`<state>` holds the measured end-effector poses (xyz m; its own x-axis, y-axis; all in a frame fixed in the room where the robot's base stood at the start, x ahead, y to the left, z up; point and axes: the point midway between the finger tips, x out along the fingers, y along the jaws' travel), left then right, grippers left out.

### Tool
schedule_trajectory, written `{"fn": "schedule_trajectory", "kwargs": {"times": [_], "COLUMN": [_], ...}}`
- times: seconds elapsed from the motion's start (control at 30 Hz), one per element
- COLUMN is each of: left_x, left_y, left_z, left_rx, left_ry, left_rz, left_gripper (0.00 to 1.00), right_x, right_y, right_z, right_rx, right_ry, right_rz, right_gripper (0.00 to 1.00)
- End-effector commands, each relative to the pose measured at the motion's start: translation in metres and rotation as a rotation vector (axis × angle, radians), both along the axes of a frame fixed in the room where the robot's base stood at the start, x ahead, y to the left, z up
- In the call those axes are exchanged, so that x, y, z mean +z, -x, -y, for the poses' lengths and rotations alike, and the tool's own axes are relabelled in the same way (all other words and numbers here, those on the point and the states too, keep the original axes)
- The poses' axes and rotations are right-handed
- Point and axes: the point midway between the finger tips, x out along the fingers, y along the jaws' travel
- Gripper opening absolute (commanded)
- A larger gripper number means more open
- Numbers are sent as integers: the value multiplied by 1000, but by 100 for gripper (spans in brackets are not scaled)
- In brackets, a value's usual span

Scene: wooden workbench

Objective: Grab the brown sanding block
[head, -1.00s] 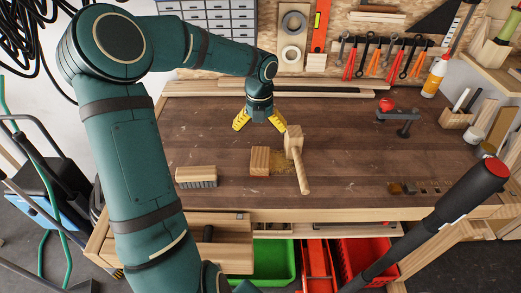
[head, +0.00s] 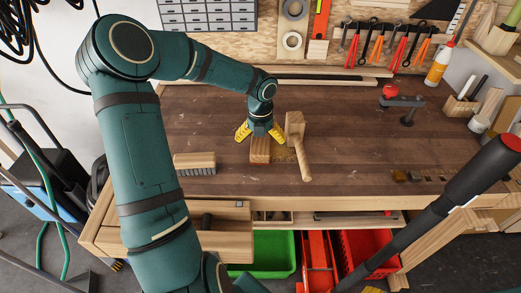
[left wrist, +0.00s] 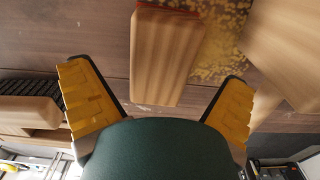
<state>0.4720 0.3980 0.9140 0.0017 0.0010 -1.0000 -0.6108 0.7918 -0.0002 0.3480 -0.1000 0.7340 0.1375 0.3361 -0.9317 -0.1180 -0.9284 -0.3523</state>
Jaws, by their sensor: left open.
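The brown sanding block (head: 260,157) is a wooden block on the workbench, beside a patch of sawdust. In the left wrist view the block (left wrist: 165,58) shows its wooden face and a thin red edge at the top. My left gripper (head: 260,133) has yellow fingers and is over the block, partly hiding its far part in the head view. In the left wrist view the fingers are spread wide, one on each side of the block, with nothing between them touching it. My right gripper is not in view.
A wooden mallet (head: 297,139) lies just right of the block, close to the right finger. A brush (head: 194,161) with dark bristles lies to the left. A red-knobbed clamp (head: 407,114) is at the back right. The bench (head: 350,150) between is mostly clear.

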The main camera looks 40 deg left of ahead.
Motion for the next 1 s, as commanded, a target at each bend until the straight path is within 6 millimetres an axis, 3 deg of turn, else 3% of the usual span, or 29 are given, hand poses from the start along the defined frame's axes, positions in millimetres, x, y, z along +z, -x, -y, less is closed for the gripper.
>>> {"fn": "schedule_trajectory", "kwargs": {"times": [0.03, 0.2, 0.43, 0.47, 0.67, 1.0], "left_x": [-13, -34, -34, -34, -34, -33], "left_y": [1, 1, 1, 1, 1, 1], "left_z": [1, 1, 1, 1, 1, 1], "left_rx": [-1, -1, 0, 0, 0, 0], "left_ry": [3, 2, 0, 0, 1, 0], "left_rz": [-3, -2, 0, 0, -1, 0], "left_gripper": [100, 100, 100, 96, 26, 25], "right_x": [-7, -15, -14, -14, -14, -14], "right_y": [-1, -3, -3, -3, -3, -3], "right_z": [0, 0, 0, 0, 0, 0], "right_rx": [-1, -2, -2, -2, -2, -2], "right_ry": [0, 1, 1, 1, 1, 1], "right_rz": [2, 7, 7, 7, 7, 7], "right_gripper": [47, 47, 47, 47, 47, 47]}}
